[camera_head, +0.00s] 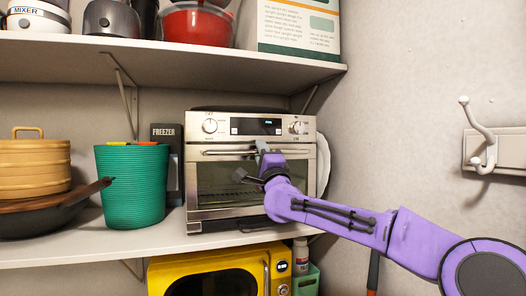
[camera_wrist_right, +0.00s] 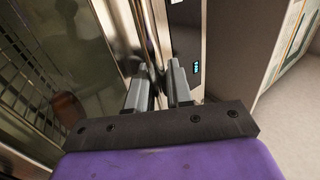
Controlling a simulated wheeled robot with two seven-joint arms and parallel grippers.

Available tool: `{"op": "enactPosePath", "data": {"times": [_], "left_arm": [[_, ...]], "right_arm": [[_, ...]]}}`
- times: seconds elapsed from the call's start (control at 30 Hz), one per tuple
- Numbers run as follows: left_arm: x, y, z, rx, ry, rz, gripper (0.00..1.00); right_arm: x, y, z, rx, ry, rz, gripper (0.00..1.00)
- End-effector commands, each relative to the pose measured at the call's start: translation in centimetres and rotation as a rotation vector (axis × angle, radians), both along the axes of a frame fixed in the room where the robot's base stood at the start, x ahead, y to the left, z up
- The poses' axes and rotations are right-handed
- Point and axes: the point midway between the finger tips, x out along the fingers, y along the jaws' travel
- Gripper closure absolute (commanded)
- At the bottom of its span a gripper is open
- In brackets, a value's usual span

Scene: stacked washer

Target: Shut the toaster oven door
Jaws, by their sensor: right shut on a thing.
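The silver toaster oven (camera_head: 252,124) stands on the middle shelf, with its knobs and lit display above the door. Its glass door (camera_head: 222,178) looks upright, against or close to the front; I cannot tell if a small gap is left. My right gripper (camera_head: 264,152) is at the door's horizontal handle (camera_head: 225,152), right of its middle. In the right wrist view the gripper's two fingers (camera_wrist_right: 160,88) are on either side of the handle bar (camera_wrist_right: 150,35), shut on it. My left gripper is not in view.
A green ribbed basket (camera_head: 132,185), a freezer box (camera_head: 168,150) and a pan (camera_head: 45,215) stand left of the oven. A yellow microwave (camera_head: 205,272) is below. An upper shelf (camera_head: 180,58) hangs above, and wall hooks (camera_head: 482,135) are at right.

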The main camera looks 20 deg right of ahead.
Motion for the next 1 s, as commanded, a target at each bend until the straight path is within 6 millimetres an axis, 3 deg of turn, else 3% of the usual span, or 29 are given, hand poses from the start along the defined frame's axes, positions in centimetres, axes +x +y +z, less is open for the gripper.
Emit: {"op": "enactPosePath", "data": {"times": [0.13, 0.17, 0.2, 0.67, 0.77, 1.0], "left_arm": [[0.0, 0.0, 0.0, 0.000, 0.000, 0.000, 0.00], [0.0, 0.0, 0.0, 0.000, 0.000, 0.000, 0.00], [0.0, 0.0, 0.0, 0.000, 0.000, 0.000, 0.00], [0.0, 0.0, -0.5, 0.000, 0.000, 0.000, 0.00], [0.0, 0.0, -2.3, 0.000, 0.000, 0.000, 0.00], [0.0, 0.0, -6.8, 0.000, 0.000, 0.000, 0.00]], "right_arm": [[0.1, 0.0, -0.3, 0.000, 0.004, 0.001, 1.00], [0.1, 0.0, -0.3, -0.001, 0.004, 0.000, 0.73], [0.0, 0.0, -0.3, -0.001, 0.004, 0.000, 0.62], [-0.3, -0.1, -0.6, 0.000, 0.002, -0.001, 0.62], [-1.6, -0.1, -1.8, -0.001, 0.000, -0.001, 0.62], [-6.7, 0.2, -4.8, 0.001, -0.002, 0.001, 0.62]]}}
